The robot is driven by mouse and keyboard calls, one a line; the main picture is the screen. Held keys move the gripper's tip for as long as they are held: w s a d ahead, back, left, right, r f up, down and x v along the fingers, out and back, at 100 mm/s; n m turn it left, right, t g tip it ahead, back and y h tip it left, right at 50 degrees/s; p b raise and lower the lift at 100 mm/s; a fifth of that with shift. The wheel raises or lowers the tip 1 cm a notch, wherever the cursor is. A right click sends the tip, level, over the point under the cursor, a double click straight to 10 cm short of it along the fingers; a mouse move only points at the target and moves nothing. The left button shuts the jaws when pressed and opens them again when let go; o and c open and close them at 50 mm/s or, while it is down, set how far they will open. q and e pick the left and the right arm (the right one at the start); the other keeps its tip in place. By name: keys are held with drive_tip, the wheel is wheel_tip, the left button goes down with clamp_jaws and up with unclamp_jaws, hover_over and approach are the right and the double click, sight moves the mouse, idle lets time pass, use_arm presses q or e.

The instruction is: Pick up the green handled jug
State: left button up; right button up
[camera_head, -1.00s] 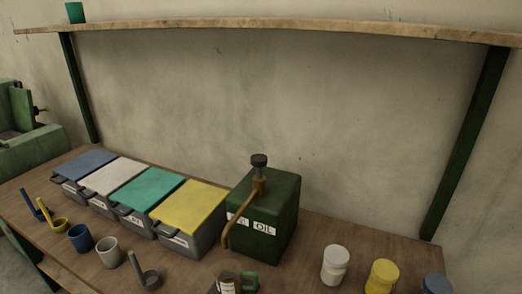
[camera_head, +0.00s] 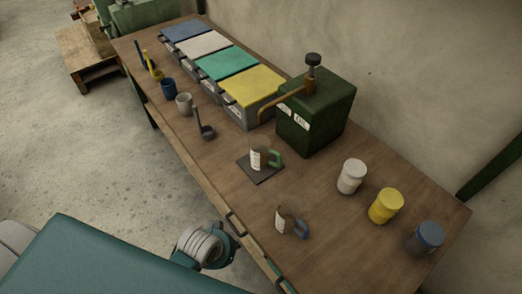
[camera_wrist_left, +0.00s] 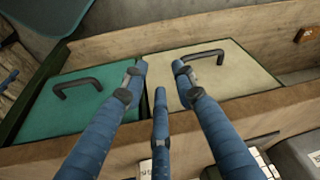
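The green handled jug (camera_head: 260,154) stands upright on a small dark square mat (camera_head: 262,174) in the middle of the workbench. Its green handle points right, and its front carries a whitish label. A second jug with a blue handle (camera_head: 288,221) stands closer to the bench's front edge. My left gripper (camera_wrist_left: 158,82) shows in the left wrist view with its blue fingers spread and nothing between them. The jug is not in that wrist view. My right gripper is in neither view.
A dark green oil tank (camera_head: 316,112) with a pump stands behind the jug. Lidded bins (camera_head: 252,98), cups and ladles stand at left. White (camera_head: 351,176), yellow (camera_head: 386,206) and blue (camera_head: 425,238) jars stand at right. The wrist view shows teal (camera_wrist_left: 75,115) and beige (camera_wrist_left: 225,75) handled panels.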

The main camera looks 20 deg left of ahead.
use_arm(q)
wheel_tip(320, 180, up, 6)
drive_tip(key=w, duration=0.2)
drive_tip(key=m+t+h+p, duration=0.2)
drive_tip(key=t+h, duration=0.1)
drive_tip(key=t, duration=0.2)
approach(280, 163)
drive_tip(key=x, duration=0.5)
drive_tip(key=shift+w+r, duration=0.1)
drive_tip(key=shift+r, duration=0.1)
drive_tip(key=shift+w+d+f+p, duration=0.25)
drive_tip(key=shift+w+f+p, duration=0.25)
drive_tip(key=shift+p, duration=0.1)
drive_tip(key=shift+p+x, duration=0.4)
drive_tip(key=shift+x, duration=1.7)
drive_tip(key=shift+s+a, duration=0.15)
clamp_jaws()
